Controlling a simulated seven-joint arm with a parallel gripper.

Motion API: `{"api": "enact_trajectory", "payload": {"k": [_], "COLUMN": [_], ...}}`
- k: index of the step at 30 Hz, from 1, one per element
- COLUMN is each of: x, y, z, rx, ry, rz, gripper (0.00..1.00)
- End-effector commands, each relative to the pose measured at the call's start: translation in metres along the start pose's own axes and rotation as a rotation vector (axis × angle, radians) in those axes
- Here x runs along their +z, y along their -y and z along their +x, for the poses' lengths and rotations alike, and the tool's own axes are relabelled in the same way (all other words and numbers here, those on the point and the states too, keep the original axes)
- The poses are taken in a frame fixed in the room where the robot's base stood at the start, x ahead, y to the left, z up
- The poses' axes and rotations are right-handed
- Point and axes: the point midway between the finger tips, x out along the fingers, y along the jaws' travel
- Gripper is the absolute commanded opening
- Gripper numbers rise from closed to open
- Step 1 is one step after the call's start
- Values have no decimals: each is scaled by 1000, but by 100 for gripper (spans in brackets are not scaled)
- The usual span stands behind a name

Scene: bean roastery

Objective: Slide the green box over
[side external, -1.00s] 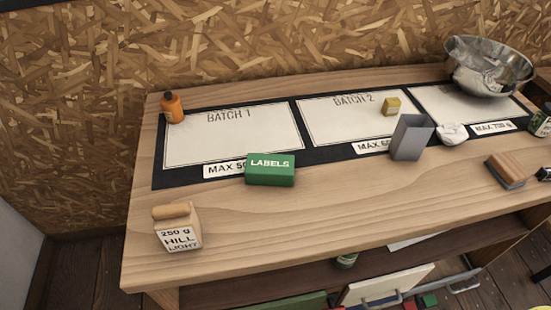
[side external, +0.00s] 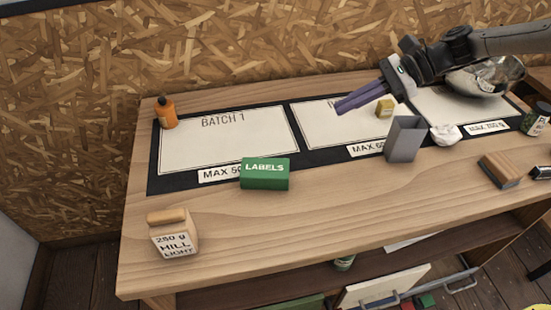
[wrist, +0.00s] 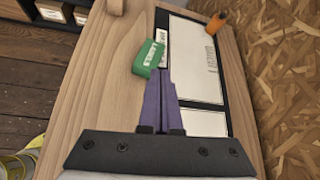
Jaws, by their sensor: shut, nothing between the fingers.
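The green box (side external: 264,174), lettered LABELS, lies on the wooden table at the front edge of the Batch 1 area, partly covering its MAX label. It also shows in the wrist view (wrist: 149,58), beyond my fingertips. My gripper (side external: 340,109) comes in from the upper right over the Batch 2 area, its long purple fingers shut with nothing between them. It is to the right of the green box and apart from it in the side view. In the wrist view the shut fingers (wrist: 158,72) point toward the box; whether they are low over the table is hard to tell.
An orange bottle (side external: 166,112) stands at Batch 1's back left corner. A paper bag marked HILL LIGHT (side external: 174,236) stands front left.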

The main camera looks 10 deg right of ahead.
Motion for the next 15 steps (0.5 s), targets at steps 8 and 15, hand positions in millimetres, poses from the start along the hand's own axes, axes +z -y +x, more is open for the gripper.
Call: {"api": "enact_trajectory", "payload": {"k": [8,15], "x": [-75,-80], "y": [-11,-21], "z": [85,104], "rx": [110,138], "ry": [16,10], "rz": [157,174], "gripper": [0,0]}}
